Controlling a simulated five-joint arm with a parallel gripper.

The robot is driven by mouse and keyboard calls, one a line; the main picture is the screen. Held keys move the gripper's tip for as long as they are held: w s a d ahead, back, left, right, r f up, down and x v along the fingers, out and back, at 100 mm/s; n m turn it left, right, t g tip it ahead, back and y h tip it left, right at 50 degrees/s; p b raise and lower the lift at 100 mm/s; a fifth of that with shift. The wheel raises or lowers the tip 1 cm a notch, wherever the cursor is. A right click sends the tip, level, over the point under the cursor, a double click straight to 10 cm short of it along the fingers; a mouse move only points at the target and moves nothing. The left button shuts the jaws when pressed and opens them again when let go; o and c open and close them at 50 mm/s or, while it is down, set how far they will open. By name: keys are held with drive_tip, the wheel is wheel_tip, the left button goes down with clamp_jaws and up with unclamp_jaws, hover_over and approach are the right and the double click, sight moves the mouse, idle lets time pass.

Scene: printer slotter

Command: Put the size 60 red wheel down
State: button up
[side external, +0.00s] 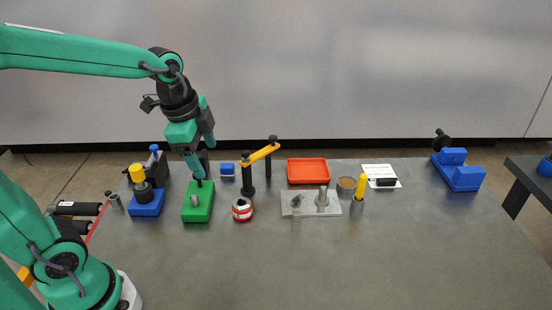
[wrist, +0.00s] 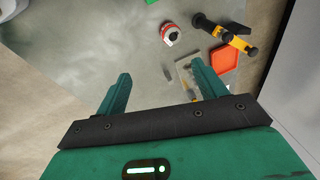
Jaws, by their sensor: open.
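A red and white wheel (side external: 242,209) sits on the grey table, just right of the green block. It also shows near the top of the wrist view (wrist: 170,33). I cannot read a size on it. My gripper (side external: 205,163) is above the table near the green block, up and to the left of the wheel in the side view. Its two fingers (wrist: 161,69) are spread apart with nothing between them. The wheel is apart from the fingers.
A green block (side external: 197,213) bears a small grey cylinder. A yellow-topped black stand (side external: 260,154) rises behind the wheel. A red tray (side external: 307,171) and a grey plate (side external: 300,211) with metal pegs lie to the right. The table's front is clear.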

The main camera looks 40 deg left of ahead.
drive_tip(key=s+r+n+t, duration=0.2)
drive_tip(key=s+n, duration=0.7)
drive_tip(key=n, duration=0.1)
drive_tip(key=shift+d+n+t, duration=0.2)
drive_tip(key=shift+n+t, duration=0.1)
drive_tip(key=shift+n, duration=0.1)
